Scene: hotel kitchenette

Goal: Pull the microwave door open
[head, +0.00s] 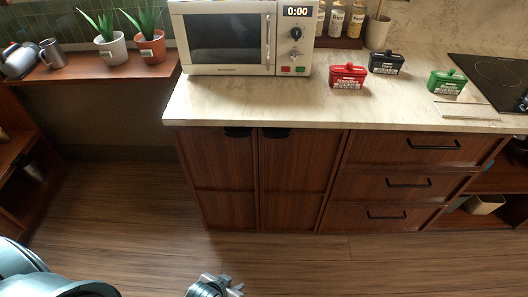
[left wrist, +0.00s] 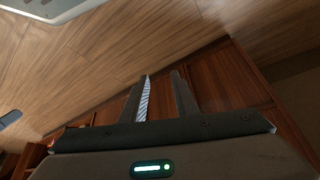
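The cream microwave (head: 240,40) stands on the counter at the top centre of the head view. Its dark-windowed door (head: 222,40) is shut, with a vertical handle (head: 268,43) on the door's right side. The display, dial and buttons are to the right of the handle. My left gripper (head: 226,284) is at the bottom edge of the head view, low over the floor and far from the microwave. In the left wrist view its two fingers (left wrist: 162,98) are apart with nothing between them. My right gripper is not in view.

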